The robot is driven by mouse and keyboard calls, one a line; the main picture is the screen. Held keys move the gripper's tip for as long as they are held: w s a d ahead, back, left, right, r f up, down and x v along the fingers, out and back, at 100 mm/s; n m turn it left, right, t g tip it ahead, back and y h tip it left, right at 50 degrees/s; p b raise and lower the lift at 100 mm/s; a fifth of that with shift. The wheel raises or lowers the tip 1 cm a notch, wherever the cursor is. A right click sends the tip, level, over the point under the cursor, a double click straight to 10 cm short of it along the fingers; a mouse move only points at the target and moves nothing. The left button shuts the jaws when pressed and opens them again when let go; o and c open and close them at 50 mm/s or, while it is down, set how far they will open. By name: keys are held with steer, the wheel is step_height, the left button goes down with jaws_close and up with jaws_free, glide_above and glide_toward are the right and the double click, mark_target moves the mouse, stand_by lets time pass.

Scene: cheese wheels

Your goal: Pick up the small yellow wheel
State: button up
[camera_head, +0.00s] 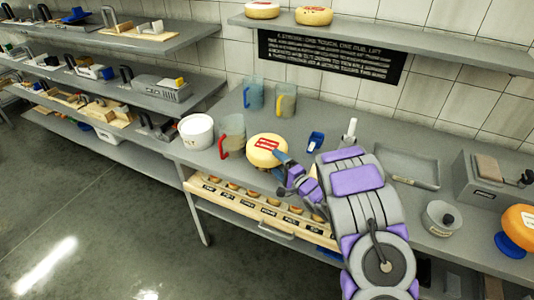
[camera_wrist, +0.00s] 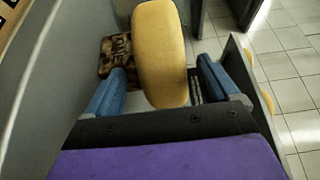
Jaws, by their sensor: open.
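A small yellow wheel (camera_head: 267,149) with a red label on top sits on the grey counter near its front edge, in the middle of the head view. My gripper (camera_head: 284,164) is at its right side, with blue fingers reaching towards it. In the wrist view the wheel's yellow rim (camera_wrist: 160,50) stands between the two open fingers of my gripper (camera_wrist: 162,82). A narrow gap shows on each side of the rim. The near end of the rim is close to the dark palm; whether it touches is hidden.
A clear jug with a red handle (camera_head: 231,136) stands just left of the wheel, beside a white tub (camera_head: 196,131). Two more jugs stand behind. A small blue object (camera_head: 315,142) lies to the right. A drawer (camera_head: 262,215) with several compartments is below the counter edge.

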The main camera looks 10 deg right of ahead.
steer(key=shift+w+a, duration=0.35)
steer(key=shift+w, duration=0.15)
steer(key=shift+c, duration=0.3)
jaws_close()
